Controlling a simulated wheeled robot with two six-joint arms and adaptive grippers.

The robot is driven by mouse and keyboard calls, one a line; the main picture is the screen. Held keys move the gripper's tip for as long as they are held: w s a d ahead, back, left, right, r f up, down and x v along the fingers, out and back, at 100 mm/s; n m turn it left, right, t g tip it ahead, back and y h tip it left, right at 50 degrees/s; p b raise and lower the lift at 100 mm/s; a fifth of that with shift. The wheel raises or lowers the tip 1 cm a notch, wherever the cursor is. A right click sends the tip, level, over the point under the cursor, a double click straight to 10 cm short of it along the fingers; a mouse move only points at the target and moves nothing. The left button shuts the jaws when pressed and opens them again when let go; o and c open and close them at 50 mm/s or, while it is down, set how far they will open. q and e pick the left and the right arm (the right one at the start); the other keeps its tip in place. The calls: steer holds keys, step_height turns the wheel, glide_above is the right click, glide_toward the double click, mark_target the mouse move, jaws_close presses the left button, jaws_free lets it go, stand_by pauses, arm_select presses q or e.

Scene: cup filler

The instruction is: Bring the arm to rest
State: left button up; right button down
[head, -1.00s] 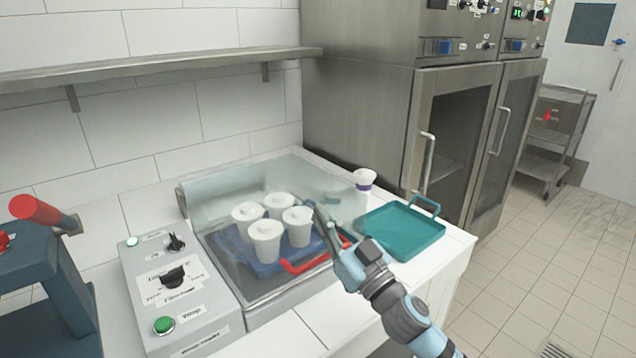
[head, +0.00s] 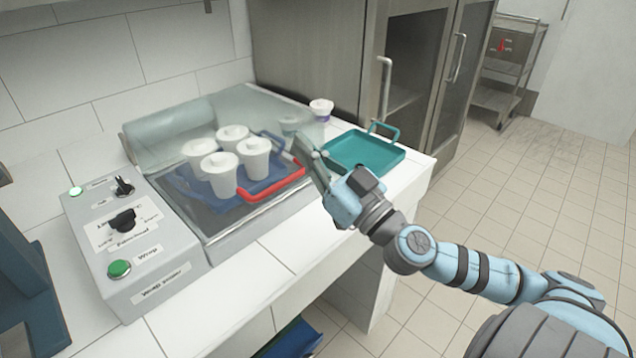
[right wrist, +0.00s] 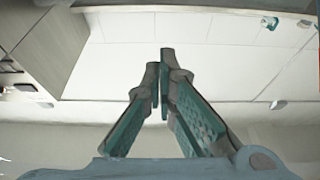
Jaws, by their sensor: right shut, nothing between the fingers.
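My right arm comes in from the right in the head view, stretched over the counter's front edge. Its gripper (head: 312,160) is shut and empty, in front of the right end of the red handle (head: 272,184) of the wrapping machine. In the right wrist view the two fingers (right wrist: 160,62) meet at their tips with nothing between them. My left gripper is not in view.
The wrapper's clear cover is down over several white lidded cups (head: 218,172) on a blue tray (head: 262,178). A teal tray (head: 365,152) lies empty to the right, with a white cup (head: 321,108) behind. A control box (head: 135,235) stands left.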

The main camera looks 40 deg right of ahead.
steer(key=s+d+f+m+g+h+p, duration=0.1)
steer(key=s+d+f+m+g+h, duration=0.3)
steer(key=f, duration=0.7)
steer(key=s+d+f+m+g+h, duration=0.2)
steer(key=s+d+f+g+h, duration=0.35)
steer(key=f, duration=0.45)
steer(key=s+a+f+n+g+y, duration=0.3)
steer(key=s+a+f+g, duration=0.3)
steer(key=f, duration=0.3)
steer(key=s+a+f+n+g+y, duration=0.2)
steer(key=s+a+f+g+y, duration=0.1)
steer(key=s+a+f, duration=0.5)
step_height(320, 180, down, 18)
steer(key=s+d+g+p, duration=0.1)
steer(key=s+p, duration=0.1)
steer(key=p, duration=0.2)
steer(key=s+f+p, duration=0.1)
steer(key=s+f, duration=0.3)
steer(key=s, duration=0.2)
steer(key=s+f+g+p, duration=0.1)
steer(key=s+f, duration=0.2)
steer(key=s, duration=0.3)
steer(key=shift+s+d+f, duration=0.3)
steer(key=shift+d+f, duration=0.05)
steer(key=shift+f, duration=0.05)
